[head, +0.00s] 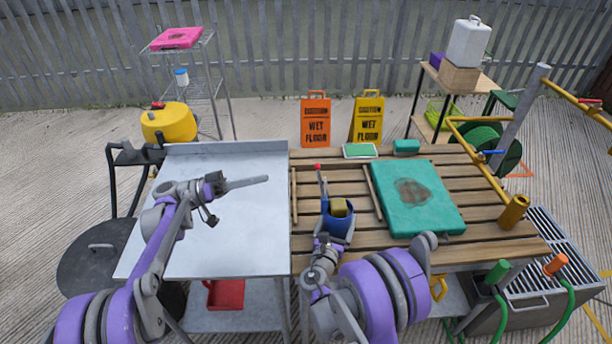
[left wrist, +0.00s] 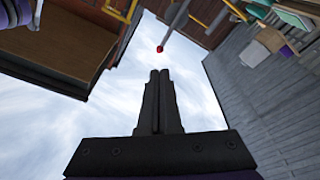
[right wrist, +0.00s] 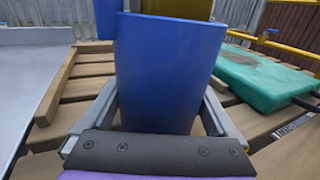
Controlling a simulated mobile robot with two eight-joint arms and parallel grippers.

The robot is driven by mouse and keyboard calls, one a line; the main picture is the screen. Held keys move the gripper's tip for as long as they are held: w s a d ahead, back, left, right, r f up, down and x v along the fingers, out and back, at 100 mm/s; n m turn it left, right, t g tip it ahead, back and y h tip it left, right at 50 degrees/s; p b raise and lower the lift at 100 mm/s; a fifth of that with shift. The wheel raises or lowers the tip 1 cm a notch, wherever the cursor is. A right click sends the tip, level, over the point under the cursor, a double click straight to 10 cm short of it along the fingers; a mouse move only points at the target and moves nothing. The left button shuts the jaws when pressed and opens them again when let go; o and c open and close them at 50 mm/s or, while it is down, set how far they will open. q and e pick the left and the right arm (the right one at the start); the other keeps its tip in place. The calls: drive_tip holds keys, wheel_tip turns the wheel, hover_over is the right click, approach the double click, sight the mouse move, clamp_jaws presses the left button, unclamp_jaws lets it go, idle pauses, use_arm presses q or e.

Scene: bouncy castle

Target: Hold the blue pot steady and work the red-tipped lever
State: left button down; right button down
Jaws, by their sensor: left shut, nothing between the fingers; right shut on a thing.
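The blue pot (head: 337,228) stands on the slatted wooden table, with a yellow block (head: 339,207) inside its top. A thin grey lever (head: 323,186) rises at its left side to a red tip (head: 318,167). My right gripper (head: 332,240) is shut on the pot; in the right wrist view its fingers lie along both sides of the blue wall (right wrist: 165,75). My left gripper (head: 262,180) is shut and empty above the metal table, left of the lever and apart from it. In the left wrist view the red tip (left wrist: 159,49) shows just beyond the closed fingers.
The metal table (head: 225,245) at left is bare. A green slab (head: 440,205) lies right of the pot, with wooden strips (head: 294,196) on the slats. Two wet-floor signs, orange (head: 316,118) and yellow (head: 367,120), stand behind. A yellow pipe rail (head: 480,160) runs at right.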

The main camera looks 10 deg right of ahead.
use_arm(q)
drive_tip(key=a+m, duration=0.1)
drive_tip(key=m, duration=0.1)
drive_tip(key=s+a+m, duration=0.1)
drive_tip(key=m, duration=0.1)
drive_tip(key=a+m+t, duration=0.1)
drive_tip(key=shift+s+f+m, duration=0.15)
drive_tip(key=shift+f+m, duration=0.05)
drive_tip(key=shift+m, duration=0.2)
drive_tip(key=shift+d, duration=0.1)
approach(321, 183)
drive_tip(key=d+r, duration=0.5)
drive_tip(key=r, duration=0.1)
drive_tip(key=shift+w, duration=0.35)
drive_tip(key=shift+r, duration=0.1)
